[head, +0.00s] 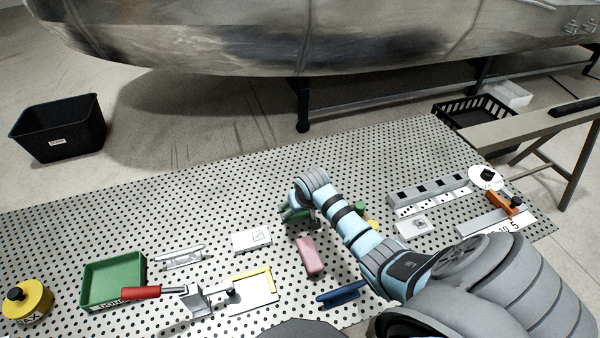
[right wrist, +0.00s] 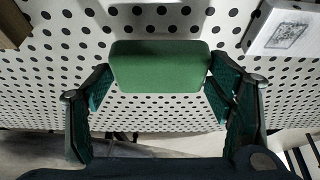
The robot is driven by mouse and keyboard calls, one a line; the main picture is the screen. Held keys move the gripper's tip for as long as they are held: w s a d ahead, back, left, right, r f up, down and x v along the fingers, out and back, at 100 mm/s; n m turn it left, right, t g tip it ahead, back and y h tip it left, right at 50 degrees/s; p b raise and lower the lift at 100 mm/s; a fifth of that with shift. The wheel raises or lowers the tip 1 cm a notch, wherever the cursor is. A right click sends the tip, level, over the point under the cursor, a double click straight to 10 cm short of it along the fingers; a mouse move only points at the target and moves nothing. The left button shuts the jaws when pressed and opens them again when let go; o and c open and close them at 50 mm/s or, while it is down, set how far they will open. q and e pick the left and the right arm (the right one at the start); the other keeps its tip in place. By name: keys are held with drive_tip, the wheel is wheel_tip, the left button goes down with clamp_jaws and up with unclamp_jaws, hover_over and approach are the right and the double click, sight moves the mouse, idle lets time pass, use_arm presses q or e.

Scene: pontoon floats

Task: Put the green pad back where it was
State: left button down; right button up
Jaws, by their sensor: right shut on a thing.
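The green pad (right wrist: 160,68) is a rounded block, seen in the right wrist view between the two dark green fingers of my right gripper (right wrist: 160,88). The gripper is shut on it, with a finger at each end. In the head view my right gripper (head: 298,214) is over the middle of the perforated table, beyond the pink block (head: 309,257) and right of a white plate (head: 252,240). Most of the pad is hidden there by the gripper and wrist. I cannot tell whether the pad touches the table. My left gripper is not in view.
A blue-handled thing (head: 343,293) lies front centre. A grey slotted rail (head: 430,194) is at the right. The table's far middle is clear.

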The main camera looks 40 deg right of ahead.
sight(301, 214)
wheel_tip(301, 214, down, 3)
drive_tip(key=shift+a+f+b, duration=0.1)
drive_tip(key=shift+f+b, duration=0.05)
drive_tip(key=shift+b, duration=0.15)
drive_tip(key=shift+f, duration=0.1)
drive_tip(key=o, duration=1)
drive_tip(key=shift+r, duration=0.45)
drive_tip(key=p+v, duration=0.3)
drive_tip(key=v, duration=0.8)
drive_tip(key=shift+s+a+r+p, duration=0.1)
drive_tip(key=shift+r+p, duration=0.1)
drive_tip(key=shift+p, duration=0.2)
